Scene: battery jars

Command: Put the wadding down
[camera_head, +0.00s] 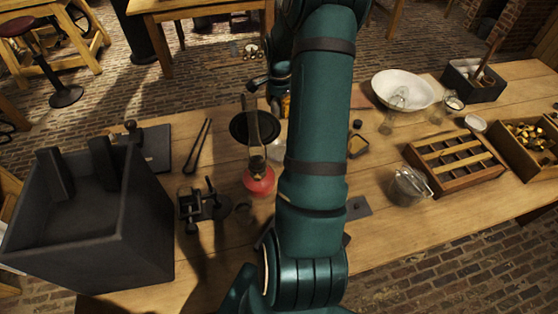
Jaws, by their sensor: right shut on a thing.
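My right arm crosses the middle of the camera_head view and hides much of the table's centre. My right gripper (268,82) shows only in part, behind the arm at the table's far edge. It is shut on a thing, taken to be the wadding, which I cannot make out. A pale thing (277,149) shows partly beside the arm, next to a dark round plate (239,127); I cannot tell what it is. My left gripper is not in view.
A red-based lamp (259,180) stands left of my arm. A dark open box (95,225) stands at the left. At the right are a white basin (402,88), glass jars, a wooden compartment tray (463,184) and a brass-filled crate (508,160). The table's right front is clear.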

